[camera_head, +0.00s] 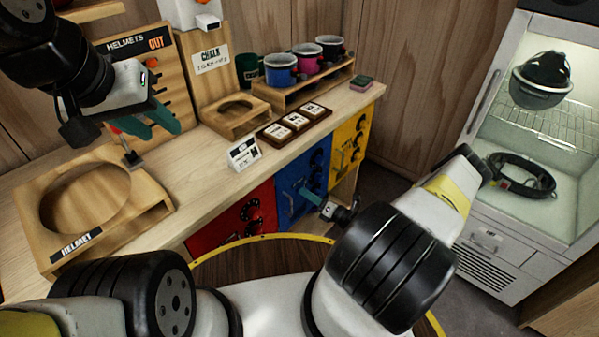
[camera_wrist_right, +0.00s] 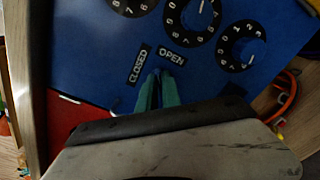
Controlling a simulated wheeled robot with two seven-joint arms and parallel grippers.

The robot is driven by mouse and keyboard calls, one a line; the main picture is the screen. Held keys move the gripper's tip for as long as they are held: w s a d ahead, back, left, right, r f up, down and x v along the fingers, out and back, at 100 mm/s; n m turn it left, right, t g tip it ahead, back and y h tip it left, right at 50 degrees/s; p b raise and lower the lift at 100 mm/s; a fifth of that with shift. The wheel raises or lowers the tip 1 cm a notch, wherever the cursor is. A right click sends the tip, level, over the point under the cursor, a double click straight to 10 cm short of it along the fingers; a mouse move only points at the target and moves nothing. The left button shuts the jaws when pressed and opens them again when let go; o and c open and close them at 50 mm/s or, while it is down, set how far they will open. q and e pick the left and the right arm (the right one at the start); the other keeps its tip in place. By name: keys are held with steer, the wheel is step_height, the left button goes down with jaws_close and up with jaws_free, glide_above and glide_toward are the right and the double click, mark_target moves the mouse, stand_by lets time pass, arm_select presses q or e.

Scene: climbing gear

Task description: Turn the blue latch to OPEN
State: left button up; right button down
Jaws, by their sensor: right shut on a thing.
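The blue door panel (camera_head: 289,207) is in the front of the wooden bench. In the right wrist view the panel (camera_wrist_right: 95,60) carries the labels CLOSED (camera_wrist_right: 139,66) and OPEN (camera_wrist_right: 171,57) and several black number dials. My right gripper (camera_wrist_right: 158,80) is shut at the panel just below the two labels, gripping the latch, which its green fingers almost fully hide. The latch's angle cannot be told. In the head view the right gripper (camera_head: 312,196) reaches the blue panel. My left gripper (camera_head: 152,125) is open and empty above the bench at the left.
A red panel (camera_head: 232,222) and a yellow panel (camera_head: 349,145) flank the blue one. A wooden helmet stand (camera_head: 150,200), a small sign (camera_head: 244,153) and a cup rack (camera_head: 310,88) stand on the bench.

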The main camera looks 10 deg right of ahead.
steer(key=shift+f+m, duration=0.15)
steer(key=shift+m, duration=3.65)
steer(key=c, duration=1.5)
jaws_free()
steer(key=shift+c, duration=0.2)
steer(key=v, duration=0.7)
steer(key=shift+s+d, duration=0.3)
